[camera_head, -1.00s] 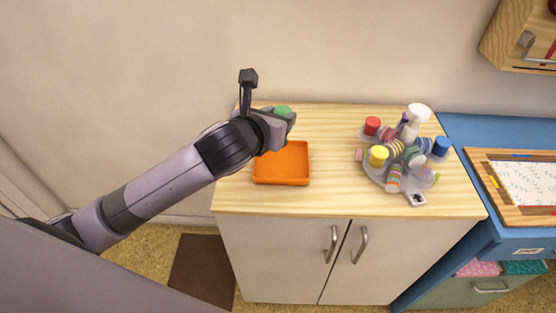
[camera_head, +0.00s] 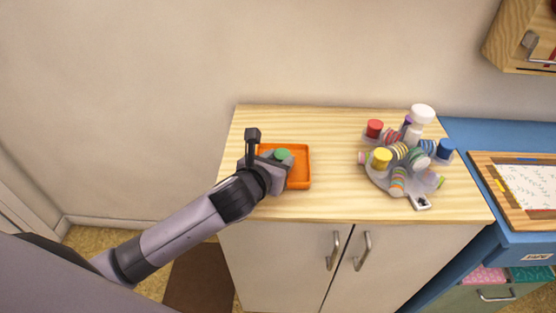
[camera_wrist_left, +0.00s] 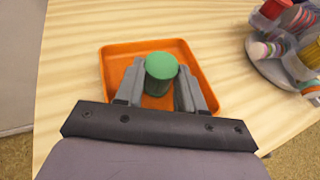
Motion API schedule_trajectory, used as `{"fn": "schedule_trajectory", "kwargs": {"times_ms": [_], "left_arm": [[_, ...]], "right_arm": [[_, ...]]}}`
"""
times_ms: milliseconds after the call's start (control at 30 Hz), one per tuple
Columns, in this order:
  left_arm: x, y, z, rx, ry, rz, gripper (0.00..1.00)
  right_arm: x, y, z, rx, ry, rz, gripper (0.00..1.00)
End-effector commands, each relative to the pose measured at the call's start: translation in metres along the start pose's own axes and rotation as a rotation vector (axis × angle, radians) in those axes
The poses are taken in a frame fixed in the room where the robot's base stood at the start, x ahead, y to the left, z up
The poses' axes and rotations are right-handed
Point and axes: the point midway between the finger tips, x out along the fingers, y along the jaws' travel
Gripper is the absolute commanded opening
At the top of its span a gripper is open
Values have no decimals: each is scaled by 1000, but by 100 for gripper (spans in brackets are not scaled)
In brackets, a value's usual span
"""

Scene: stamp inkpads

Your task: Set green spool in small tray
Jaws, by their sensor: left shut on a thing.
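The green spool (camera_head: 283,154) is held upright in my left gripper (camera_head: 284,161), and its round green top shows. The left wrist view shows the spool (camera_wrist_left: 160,72) between the two grey fingers of my left gripper (camera_wrist_left: 160,82), which is shut on it. The small orange tray (camera_head: 301,181) lies on the wooden cabinet top. The spool is over the tray in both views; whether it touches the tray floor I cannot tell. In the left wrist view the tray's rim (camera_wrist_left: 146,44) runs behind the spool. My right gripper is not in view.
A grey carousel (camera_head: 411,189) with several coloured spools and a white bottle (camera_head: 420,118) stands to the right on the cabinet top (camera_head: 335,135). Wood between tray and carousel is clear. A blue desk (camera_head: 500,130) adjoins at right.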

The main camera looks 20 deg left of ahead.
Motion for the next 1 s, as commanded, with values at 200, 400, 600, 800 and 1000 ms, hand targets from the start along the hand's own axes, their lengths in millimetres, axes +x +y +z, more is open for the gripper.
{"fn": "schedule_trajectory", "kwargs": {"times_ms": [200, 400, 600, 800, 1000], "left_arm": [[1, 0, -2, -1, 1, 1, 61], [1, 0, -2, 0, 0, 0, 64], [-2, 0, 1, 1, -1, -1, 64], [-25, 0, 1, 2, 0, -1, 64], [-60, 0, 1, 3, 1, -2, 64]], "right_arm": [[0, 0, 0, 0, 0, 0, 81], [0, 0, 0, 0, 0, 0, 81], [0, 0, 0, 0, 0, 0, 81], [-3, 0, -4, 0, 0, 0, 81], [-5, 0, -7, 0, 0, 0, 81]]}}
